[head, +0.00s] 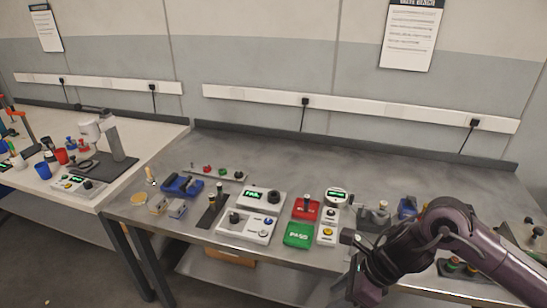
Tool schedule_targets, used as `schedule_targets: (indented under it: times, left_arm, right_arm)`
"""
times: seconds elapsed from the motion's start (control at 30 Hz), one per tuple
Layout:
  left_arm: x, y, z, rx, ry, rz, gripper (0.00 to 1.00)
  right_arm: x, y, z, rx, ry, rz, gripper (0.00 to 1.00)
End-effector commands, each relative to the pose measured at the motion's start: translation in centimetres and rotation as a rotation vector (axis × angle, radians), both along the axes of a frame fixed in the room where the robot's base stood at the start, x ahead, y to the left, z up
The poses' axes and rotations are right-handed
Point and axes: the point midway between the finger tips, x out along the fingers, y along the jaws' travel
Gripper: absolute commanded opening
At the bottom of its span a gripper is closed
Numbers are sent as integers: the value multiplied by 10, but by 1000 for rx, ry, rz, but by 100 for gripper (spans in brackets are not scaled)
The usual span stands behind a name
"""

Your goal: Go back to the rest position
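My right arm comes in from the right, and its dark gripper (358,265) hangs at the front edge of the grey workbench (300,158). It is just right of a white box with a yellow button (326,234). Its fingers are dark and partly hidden, so I cannot tell whether they are open or shut. I see nothing clearly held in it. My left gripper is not in view.
A green tray (298,235), a red tray (306,209), control boxes (247,226) and a blue vise (182,187) stand along the bench front. Fixtures (374,217) stand behind my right gripper. A white bench (150,137) is at left. The grey bench's back is clear.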

Motion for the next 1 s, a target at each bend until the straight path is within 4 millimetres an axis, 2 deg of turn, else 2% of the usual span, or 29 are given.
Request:
schedule_targets:
  times: [0.23, 0.37, 0.47, 0.57, 0.6, 0.67, 0.7, 0.77, 0.8, 0.87, 0.93, 0.97, 1.0]
  left_arm:
    - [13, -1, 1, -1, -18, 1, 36]
    - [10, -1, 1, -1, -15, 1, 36]
    - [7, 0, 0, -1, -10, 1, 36]
    - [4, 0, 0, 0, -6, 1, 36]
    - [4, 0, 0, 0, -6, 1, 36]
    - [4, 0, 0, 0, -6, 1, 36]
    - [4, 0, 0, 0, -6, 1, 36]
    - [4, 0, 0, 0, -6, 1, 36]
    - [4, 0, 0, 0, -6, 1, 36]
    - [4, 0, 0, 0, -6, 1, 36]
    - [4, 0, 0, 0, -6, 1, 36]
    - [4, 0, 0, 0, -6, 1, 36]
    - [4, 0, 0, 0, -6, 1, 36]
  right_arm:
    - [45, 28, -31, 213, 189, -406, 41]
    - [74, 36, -63, 357, 357, -722, 41]
    - [95, 34, -109, 488, 548, -1053, 41]
    - [103, 18, -177, 622, 780, -1463, 41]
    - [101, 9, -205, 667, 865, -1622, 41]
    - [90, -5, -247, 720, 976, -1842, 41]
    - [78, -15, -275, 748, 1041, -1980, 41]
    - [57, -28, -313, 781, 1121, -2175, 41]
    - [39, -36, -338, 798, 1169, -2298, 41]
    - [10, -48, -371, 822, 1224, -2477, 41]
    - [-29, -59, -407, 839, 1272, -2676, 41]
    - [-46, -64, -421, -837, -1270, 2728, 41]
    - [-71, -69, -439, -789, -1202, 2655, 41]
